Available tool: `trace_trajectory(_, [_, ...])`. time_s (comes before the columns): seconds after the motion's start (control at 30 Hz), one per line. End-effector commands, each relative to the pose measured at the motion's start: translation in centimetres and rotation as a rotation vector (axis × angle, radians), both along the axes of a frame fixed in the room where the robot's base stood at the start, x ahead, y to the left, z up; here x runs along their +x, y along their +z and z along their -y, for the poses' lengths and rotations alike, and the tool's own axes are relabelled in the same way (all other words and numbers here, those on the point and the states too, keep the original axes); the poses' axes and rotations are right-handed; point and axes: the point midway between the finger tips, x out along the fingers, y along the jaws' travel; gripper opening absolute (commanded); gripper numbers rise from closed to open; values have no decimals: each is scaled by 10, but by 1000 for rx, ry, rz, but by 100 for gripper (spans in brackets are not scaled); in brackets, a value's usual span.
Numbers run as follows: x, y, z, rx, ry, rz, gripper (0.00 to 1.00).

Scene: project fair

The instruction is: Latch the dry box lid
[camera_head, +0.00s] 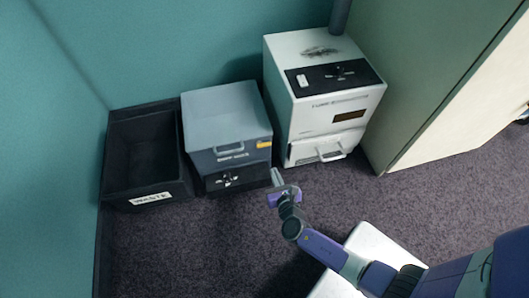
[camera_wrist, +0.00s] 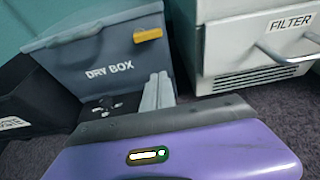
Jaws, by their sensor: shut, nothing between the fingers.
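The dry box (camera_head: 225,125) stands on the floor in the middle of the head view, with a blue-grey lid, a handle and a darker base. Its lid looks down on the base; whether it is latched I cannot tell. A yellow tab (camera_head: 264,144) is on the front right of the lid; it also shows in the wrist view (camera_wrist: 148,34), up and right of the "DRY BOX" label (camera_wrist: 109,71). My gripper (camera_head: 277,177) is shut and empty, just in front of the box's right front corner. Its fingertips (camera_wrist: 157,92) appear below the tab, apparently apart from it.
A black waste bin (camera_head: 150,197) stands left of the dry box. A white machine (camera_head: 310,120) with a filter drawer (camera_head: 325,149) stands close on the right. A teal wall is behind, and a cabinet (camera_head: 420,90) is further right.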

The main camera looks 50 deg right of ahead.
Motion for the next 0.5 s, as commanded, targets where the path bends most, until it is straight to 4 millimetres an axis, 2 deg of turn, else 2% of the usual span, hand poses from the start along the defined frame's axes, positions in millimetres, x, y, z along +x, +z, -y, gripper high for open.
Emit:
trace_trajectory(0.33, [1, -1, 0, 1, 1, -1, 0])
trace_trajectory(0.5, [11, -8, 8, 1, -2, 1, 0])
